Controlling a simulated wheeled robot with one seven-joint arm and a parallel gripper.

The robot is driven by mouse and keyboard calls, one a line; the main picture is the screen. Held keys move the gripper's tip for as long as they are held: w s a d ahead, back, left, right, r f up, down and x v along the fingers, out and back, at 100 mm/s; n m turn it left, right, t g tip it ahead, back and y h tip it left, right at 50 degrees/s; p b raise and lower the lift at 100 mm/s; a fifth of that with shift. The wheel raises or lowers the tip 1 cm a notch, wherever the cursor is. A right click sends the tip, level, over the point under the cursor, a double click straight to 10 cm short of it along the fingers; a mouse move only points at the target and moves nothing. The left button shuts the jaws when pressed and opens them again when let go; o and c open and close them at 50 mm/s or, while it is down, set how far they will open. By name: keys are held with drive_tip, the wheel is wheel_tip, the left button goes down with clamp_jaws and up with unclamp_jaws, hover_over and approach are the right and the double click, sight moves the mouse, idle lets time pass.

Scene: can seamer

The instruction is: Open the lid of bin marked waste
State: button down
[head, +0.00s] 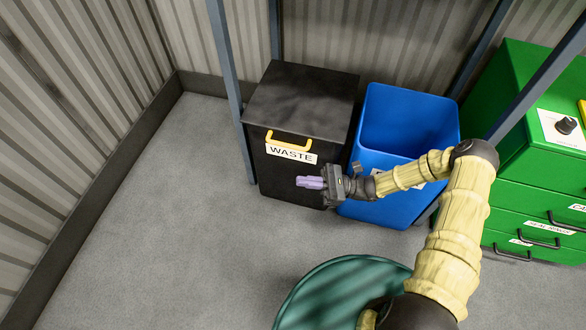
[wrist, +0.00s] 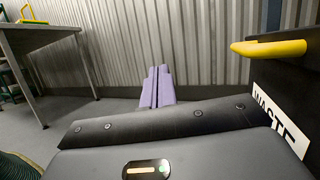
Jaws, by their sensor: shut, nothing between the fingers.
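The black waste bin (head: 300,100) stands against the back wall with its lid closed. Its front carries a white WASTE label (head: 291,152) and a yellow handle (head: 288,139) at the lid's front edge. In the wrist view the yellow handle (wrist: 268,48) and part of the label (wrist: 277,118) show at the right. My gripper (head: 310,183) is in front of the bin, below the label, pointing left. Its purple fingers (wrist: 157,87) are shut together, with nothing between them and apart from the handle.
An open blue bin (head: 405,130) stands right of the waste bin, partly behind my arm. A green drawer cabinet (head: 530,170) is further right. Blue-grey posts (head: 228,80) rise beside the bins. The floor to the left is clear. A table (wrist: 40,65) shows in the wrist view.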

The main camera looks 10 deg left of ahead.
drive_tip(key=w+f+m+t+y+b, duration=0.2)
drive_tip(key=w+f+m+t+b, duration=0.1)
drive_tip(key=f+m+t+b, duration=0.1)
drive_tip(key=w+d+f+m+t+y+b, duration=0.1)
drive_tip(key=w+f+m+t+y+b, duration=0.1)
drive_tip(key=f+m+t, duration=0.4)
wheel_tip(320, 180, down, 2)
drive_tip(key=t+y+b, duration=0.1)
drive_tip(key=t, duration=0.2)
drive_tip(key=shift+w+m+b, duration=0.3)
drive_tip(key=shift+w+b, duration=0.1)
drive_tip(key=shift+f, duration=0.1)
